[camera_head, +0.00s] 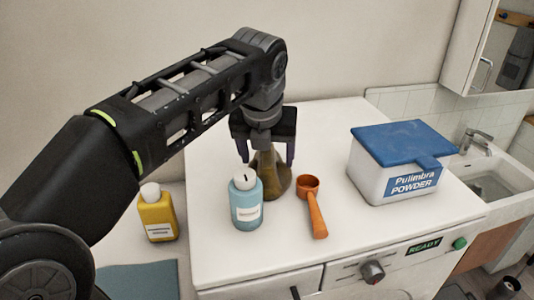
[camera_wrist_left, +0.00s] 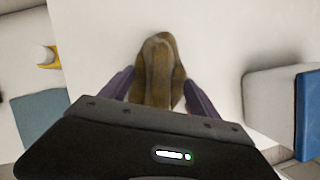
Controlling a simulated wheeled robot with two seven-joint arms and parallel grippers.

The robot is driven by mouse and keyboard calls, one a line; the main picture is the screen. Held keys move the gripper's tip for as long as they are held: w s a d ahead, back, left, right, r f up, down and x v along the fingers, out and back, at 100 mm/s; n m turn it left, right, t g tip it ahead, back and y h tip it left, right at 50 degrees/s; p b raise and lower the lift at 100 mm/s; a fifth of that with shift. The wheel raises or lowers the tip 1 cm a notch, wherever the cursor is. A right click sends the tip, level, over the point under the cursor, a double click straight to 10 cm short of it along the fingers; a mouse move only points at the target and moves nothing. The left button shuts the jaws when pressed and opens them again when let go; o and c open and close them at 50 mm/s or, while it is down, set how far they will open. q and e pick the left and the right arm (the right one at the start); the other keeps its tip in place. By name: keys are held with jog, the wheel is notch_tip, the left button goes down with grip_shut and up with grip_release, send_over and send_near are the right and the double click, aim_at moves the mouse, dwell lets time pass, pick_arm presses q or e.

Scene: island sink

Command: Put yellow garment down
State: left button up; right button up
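The yellow garment (camera_head: 273,178) is a brownish-yellow, cone-shaped bundle on the white top of the washing machine (camera_head: 325,135). It touches that top, and its upper part lies under my left gripper (camera_head: 267,162). In the left wrist view the garment (camera_wrist_left: 158,60) sits between the two purple fingers of the left gripper (camera_wrist_left: 159,80). The fingers are spread wide, with a gap showing beside the cloth, so the gripper is open. The blue bottle partly hides the garment's lower left in the head view. My right gripper is not in view.
A light-blue bottle (camera_head: 246,204) and an orange scoop (camera_head: 314,210) stand close in front of the garment. A blue-lidded powder box (camera_head: 395,178) is to the right. A yellow bottle (camera_head: 156,216) stands off to the left. A sink (camera_head: 495,185) is at far right. The back of the top is clear.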

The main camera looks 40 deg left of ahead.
aim_at(268, 155)
pick_arm(q)
jog(key=shift+o, duration=0.7)
jog(key=shift+r, duration=0.15)
jog(key=shift+s+d+r, duration=0.1)
jog(key=shift+r, duration=0.15)
jog(key=shift+v, duration=1.1)
jog(key=p+v, duration=0.5)
jog(key=v, duration=0.1)
jog(key=shift+r, duration=0.2)
jog(key=shift+p+v, duration=0.5)
jog(key=shift+v, duration=0.85)
